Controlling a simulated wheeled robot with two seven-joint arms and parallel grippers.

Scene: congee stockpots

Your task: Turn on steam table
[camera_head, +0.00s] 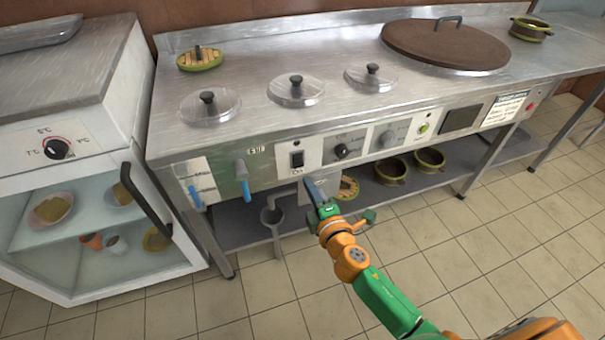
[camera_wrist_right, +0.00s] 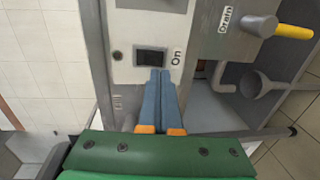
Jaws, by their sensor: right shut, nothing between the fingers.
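The steam table (camera_head: 335,122) is a long steel counter with round lids on top and a front control panel. A dark rocker switch (camera_head: 297,158) with an "On" label sits on the panel's left part. The wrist view shows this switch (camera_wrist_right: 151,57) straight ahead of the fingers. My right gripper (camera_head: 311,183) is shut and empty, just below and right of the switch in the head view. In the wrist view its blue-grey fingertips (camera_wrist_right: 160,72) reach the switch's edge; I cannot tell whether they touch. My left gripper is not in view.
A blue-handled valve (camera_head: 242,170) hangs left of the switch. A yellow drain handle (camera_wrist_right: 293,32) and a funnel (camera_wrist_right: 258,84) show in the wrist view. A glass-fronted cabinet (camera_head: 120,150) stands left. The tiled floor in front is clear.

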